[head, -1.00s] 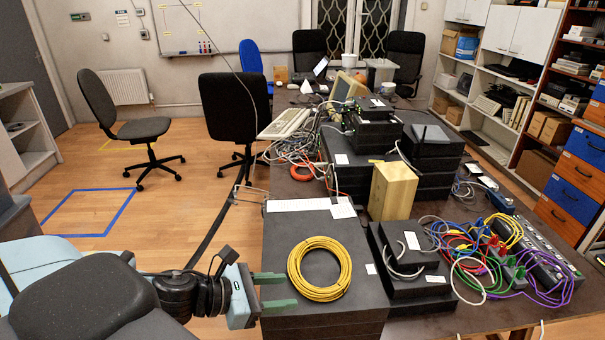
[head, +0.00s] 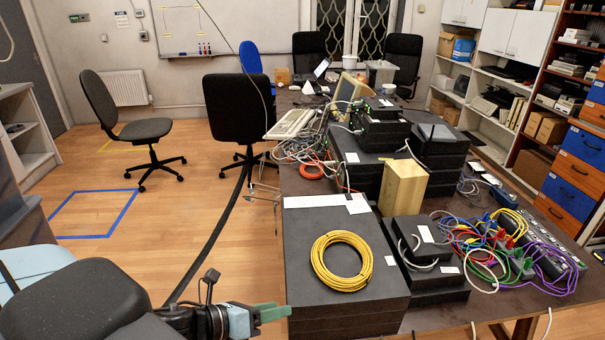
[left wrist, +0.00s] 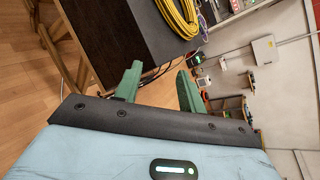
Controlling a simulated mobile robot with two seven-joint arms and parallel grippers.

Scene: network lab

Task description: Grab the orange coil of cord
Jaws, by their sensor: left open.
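A small orange coil of cord (head: 312,171) lies on the table, left of the black equipment stack and beside a tangle of pale cables. A larger yellow coil of cord (head: 325,283) lies flat on a wide black box near the front. My left gripper (head: 275,312), with green fingers, is open and empty at the box's front left side, apart from both coils. In the left wrist view its fingers (left wrist: 158,70) are spread with nothing between them, and part of the yellow coil (left wrist: 178,14) shows beyond. The orange coil does not show there. My right gripper is not in view.
The wide black box (head: 372,297) stands between my left gripper and the orange coil. A wooden block (head: 404,187), stacked black devices (head: 380,130) and tangled coloured cables (head: 490,240) crowd the table. Open floor (head: 190,225) lies to the left, with office chairs farther back.

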